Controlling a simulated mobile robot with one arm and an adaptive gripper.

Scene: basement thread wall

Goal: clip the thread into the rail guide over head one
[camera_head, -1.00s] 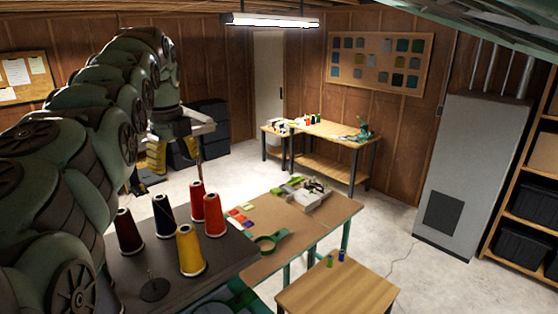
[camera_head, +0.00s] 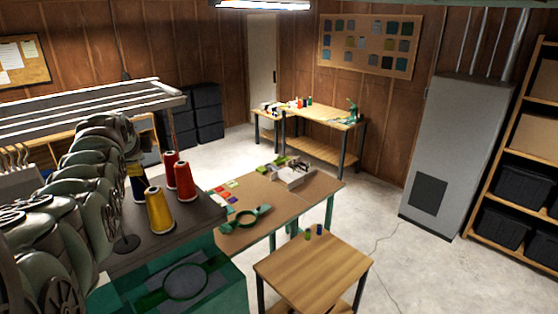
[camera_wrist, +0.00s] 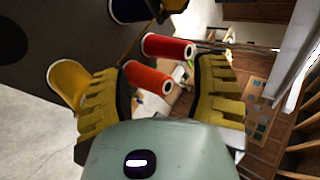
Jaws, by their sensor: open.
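My gripper (camera_wrist: 163,74) is open in the wrist view, its two yellow ribbed fingers spread apart. Two red thread cones, one (camera_wrist: 165,46) above the other (camera_wrist: 148,78), show in the gap beyond the fingers; I see no grip on either. In the head view, red cones (camera_head: 184,182), a yellow cone (camera_head: 159,212) and a partly hidden dark blue cone (camera_head: 138,186) stand on a dark tabletop (camera_head: 203,222). My arm fills the lower left and hides the gripper there. No loose thread strand or rail guide over head one can be made out.
A long pale rail frame (camera_head: 90,105) stands at the upper left. Metal hooks (camera_head: 12,158) show at the left edge. A brown worktable (camera_head: 280,212) and a wooden side table (camera_head: 313,268) stand to the right.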

